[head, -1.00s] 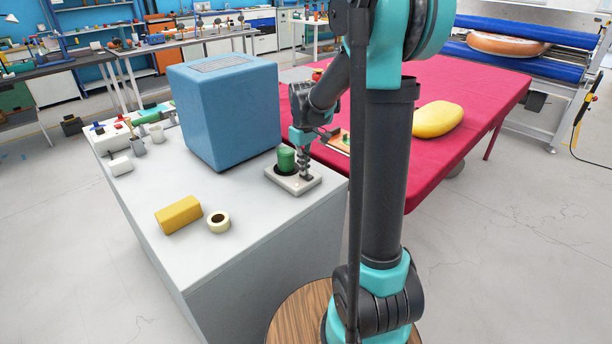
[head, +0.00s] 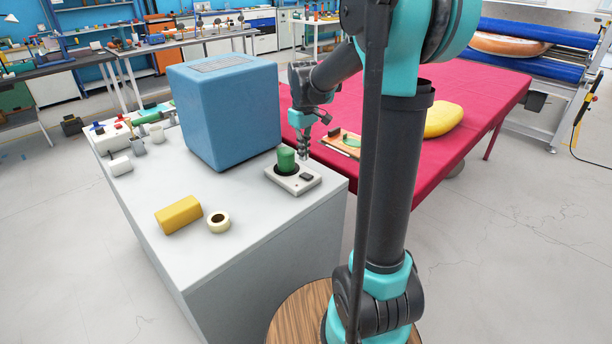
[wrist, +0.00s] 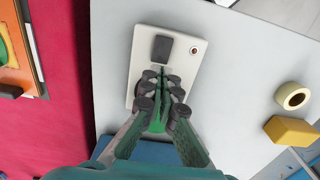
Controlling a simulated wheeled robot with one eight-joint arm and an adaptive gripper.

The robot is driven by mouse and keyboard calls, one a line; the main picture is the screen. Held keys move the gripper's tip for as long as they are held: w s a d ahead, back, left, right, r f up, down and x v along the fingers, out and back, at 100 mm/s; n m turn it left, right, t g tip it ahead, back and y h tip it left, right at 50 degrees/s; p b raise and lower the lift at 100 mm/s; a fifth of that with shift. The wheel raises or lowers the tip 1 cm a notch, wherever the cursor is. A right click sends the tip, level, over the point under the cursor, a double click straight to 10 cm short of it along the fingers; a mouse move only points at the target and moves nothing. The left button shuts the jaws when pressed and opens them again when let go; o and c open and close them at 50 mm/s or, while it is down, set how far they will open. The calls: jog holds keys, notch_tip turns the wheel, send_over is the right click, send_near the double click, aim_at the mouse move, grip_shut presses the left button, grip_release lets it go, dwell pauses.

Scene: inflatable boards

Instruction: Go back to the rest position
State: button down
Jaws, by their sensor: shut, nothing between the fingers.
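My gripper (head: 303,154) is shut and empty. In the head view it hangs above the far right corner of the white-topped bench, just above and behind a small pale device (head: 293,180). The device carries a green cylinder (head: 286,161) on a dark round base and a black rocker-like part (head: 306,177). In the wrist view the closed fingers (wrist: 162,78) point at the device (wrist: 146,42), and the black part (wrist: 162,48) shows just past the fingertips. The fingers hide much of the device there, and the green cylinder is hard to tell from them.
A big blue box (head: 224,110) stands on the bench left of my gripper. A yellow block (head: 178,214) and a tape roll (head: 218,221) lie near the front. Behind is a red-covered table (head: 480,95) with a yellow cushion (head: 443,119) and a small board (head: 341,142).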

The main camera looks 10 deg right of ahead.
jog(key=shift+r, duration=0.65)
jog(key=s+d+f+m+t, duration=0.1)
jog(key=s+f+m, duration=0.1)
jog(key=s+f, duration=0.2)
jog(key=s+d+f+m+t, duration=0.1)
jog(key=s+f, duration=0.3)
jog(key=s, duration=0.6)
jog(key=s+d+f+m+t, duration=0.2)
jog(key=s+f+m, duration=0.1)
jog(key=s, duration=0.5)
jog(key=shift+f+m, duration=0.4)
jog(key=shift+f, duration=0.4)
